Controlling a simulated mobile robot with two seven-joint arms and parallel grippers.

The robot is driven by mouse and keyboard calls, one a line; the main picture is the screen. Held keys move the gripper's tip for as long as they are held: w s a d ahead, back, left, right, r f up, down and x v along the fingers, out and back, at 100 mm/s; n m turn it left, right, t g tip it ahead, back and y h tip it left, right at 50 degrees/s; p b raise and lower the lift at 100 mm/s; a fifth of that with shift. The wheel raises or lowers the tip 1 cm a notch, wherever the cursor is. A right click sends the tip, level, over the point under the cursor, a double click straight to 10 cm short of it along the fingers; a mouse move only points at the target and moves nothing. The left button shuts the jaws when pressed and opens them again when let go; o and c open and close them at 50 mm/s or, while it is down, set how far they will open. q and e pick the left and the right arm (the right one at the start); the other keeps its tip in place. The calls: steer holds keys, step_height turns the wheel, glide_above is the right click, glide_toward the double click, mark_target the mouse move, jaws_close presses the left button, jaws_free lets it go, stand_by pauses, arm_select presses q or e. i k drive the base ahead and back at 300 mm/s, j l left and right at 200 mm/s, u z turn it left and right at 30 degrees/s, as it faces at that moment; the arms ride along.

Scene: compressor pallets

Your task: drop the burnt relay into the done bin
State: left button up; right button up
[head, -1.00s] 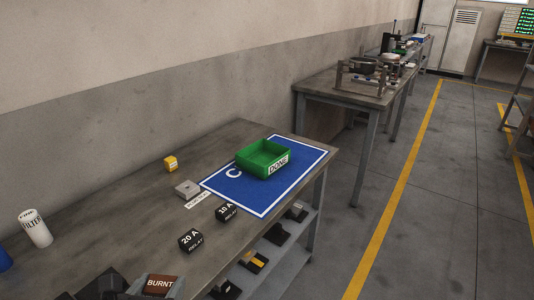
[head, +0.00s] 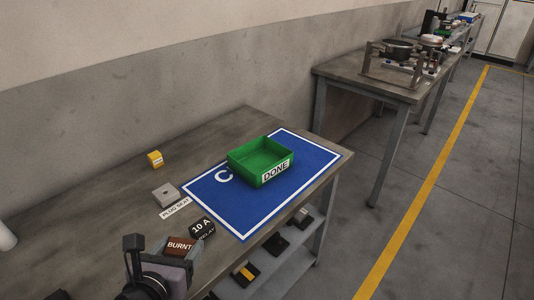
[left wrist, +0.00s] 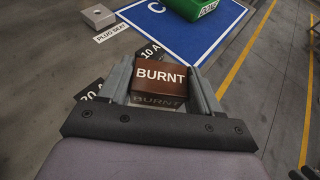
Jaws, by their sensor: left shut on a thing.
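The burnt relay (head: 180,246) is a brown block with a white BURNT label. My left gripper (head: 183,252) is shut on it, low in the head view, in front of the 10 A relay. In the left wrist view the burnt relay (left wrist: 160,78) sits between the two fingers of the left gripper (left wrist: 163,85). The done bin (head: 275,177) is an open green box with a DONE label, standing on a blue mat (head: 314,160) farther back to the right. Its visible inside looks empty. The bin's lower part also shows at the top of the left wrist view (left wrist: 193,8). My right gripper is not in view.
A 10 A relay (head: 202,228) lies on the workbench (head: 120,190), near the mat's front corner. A grey plug seat (head: 166,195) and a yellow block (head: 155,159) stand left of the mat. A 20 A relay (left wrist: 90,92) shows beside the left finger. A shelf below holds dark parts.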

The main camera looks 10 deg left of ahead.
mark_target(255, 165)
steer(key=i+l+u, duration=0.15)
steer(key=i+l, duration=1)
